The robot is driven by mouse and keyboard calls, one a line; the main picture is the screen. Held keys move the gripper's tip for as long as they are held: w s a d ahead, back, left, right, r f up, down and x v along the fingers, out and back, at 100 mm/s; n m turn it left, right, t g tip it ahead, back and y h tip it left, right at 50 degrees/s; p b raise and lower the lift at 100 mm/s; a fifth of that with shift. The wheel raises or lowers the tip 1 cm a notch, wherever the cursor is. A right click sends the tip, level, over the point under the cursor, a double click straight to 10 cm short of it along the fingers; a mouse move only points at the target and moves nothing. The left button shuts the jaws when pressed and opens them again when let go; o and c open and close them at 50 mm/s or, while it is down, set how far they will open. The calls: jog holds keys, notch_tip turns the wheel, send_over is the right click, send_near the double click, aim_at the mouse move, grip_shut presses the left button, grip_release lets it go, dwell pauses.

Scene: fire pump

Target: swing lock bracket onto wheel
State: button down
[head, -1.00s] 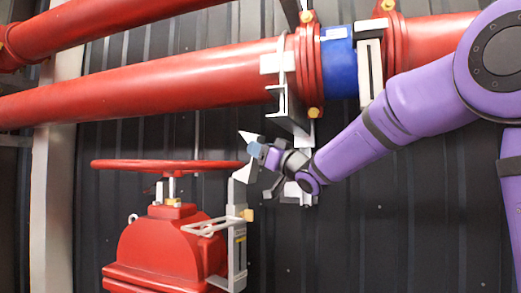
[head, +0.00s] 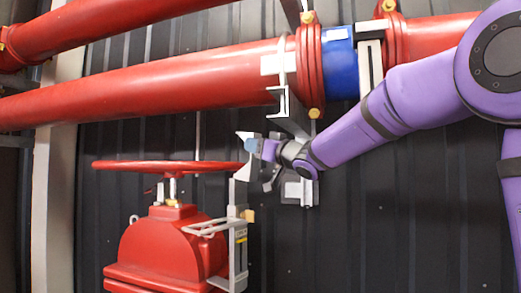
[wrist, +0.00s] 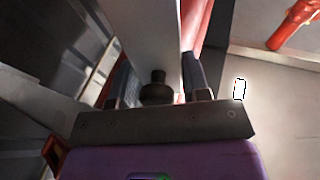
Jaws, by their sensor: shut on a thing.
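The red handwheel (head: 165,167) lies level on top of the red valve (head: 165,245) in the head view. The pale grey lock bracket (head: 239,250) stands at the wheel's right side, and its upper part (head: 241,172) is beside the rim. My gripper (head: 250,146) is just above and right of the rim. In the wrist view my gripper (wrist: 157,70) is shut on a pale plate (wrist: 150,30), which appears to be the bracket's upper part. A dark round knob (wrist: 157,88) sits between the fingers. Contact between bracket and rim is unclear.
A large red pipe (head: 170,85) with a blue band (head: 339,62) runs above my gripper. A grey pipe support (head: 284,105) hangs close above it. A pale plate (head: 300,190) is on the dark ribbed wall (head: 400,220) to the right.

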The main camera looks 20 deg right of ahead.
jog(key=shift+w+a+r+g+h, duration=0.35)
jog(key=shift+w+g+h, duration=0.15)
jog(key=shift+g, duration=0.1)
jog(key=shift+w+a+r+g+h, duration=0.25)
jog(key=shift+w+r+g+h, duration=0.1)
jog(key=shift+w+g+h, duration=0.2)
jog(key=c, duration=0.9)
grip_release()
jog(key=shift+s+d, duration=0.1)
jog(key=v, duration=1)
jog(key=shift+s+d, duration=0.2)
jog(key=shift+s, duration=0.05)
jog(key=shift+c, duration=0.3)
